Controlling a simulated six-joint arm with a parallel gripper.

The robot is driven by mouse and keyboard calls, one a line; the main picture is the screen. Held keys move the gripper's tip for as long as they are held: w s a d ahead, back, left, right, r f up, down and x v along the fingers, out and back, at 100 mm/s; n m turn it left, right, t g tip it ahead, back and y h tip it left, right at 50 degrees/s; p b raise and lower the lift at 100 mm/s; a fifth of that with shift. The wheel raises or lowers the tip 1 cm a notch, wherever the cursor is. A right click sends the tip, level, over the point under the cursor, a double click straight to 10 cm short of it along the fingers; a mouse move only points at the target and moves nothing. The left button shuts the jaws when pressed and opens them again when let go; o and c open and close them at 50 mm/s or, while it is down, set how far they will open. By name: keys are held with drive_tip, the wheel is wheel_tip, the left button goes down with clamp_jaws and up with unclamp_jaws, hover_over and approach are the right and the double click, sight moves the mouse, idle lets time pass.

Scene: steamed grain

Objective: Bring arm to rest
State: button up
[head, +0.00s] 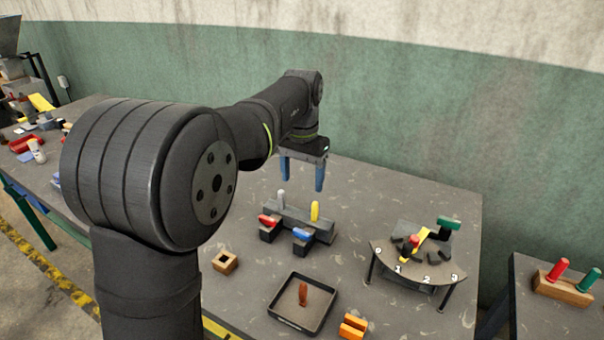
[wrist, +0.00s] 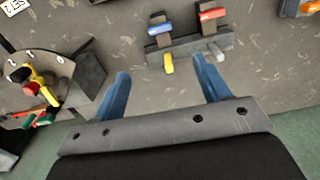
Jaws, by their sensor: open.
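My gripper (head: 303,172) hangs above the table (head: 390,195) near its back edge, with its two blue fingers apart and nothing between them. In the wrist view my gripper (wrist: 160,90) also shows its fingers spread. A dark rack (head: 290,218) stands below and in front of it, holding a grey peg (head: 281,199), a yellow peg (head: 315,211), a red piece (head: 268,220) and a blue piece (head: 301,233). The fingers are apart from all of these.
A numbered dial stand (head: 378,253) with a red knob and a yellow pointer is at the right. A black tray (head: 274,309) holds a brown piece (head: 303,293). A wooden block (head: 225,262) and orange blocks (head: 353,327) lie nearby. The green wall (head: 420,120) is close behind.

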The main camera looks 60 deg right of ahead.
sight(302, 231)
drive_tip(key=shift+r, duration=0.25)
idle(0.5)
wheel_tip(302, 231, down, 17)
drive_tip(key=shift+f, duration=0.2)
idle(0.3)
idle(0.4)
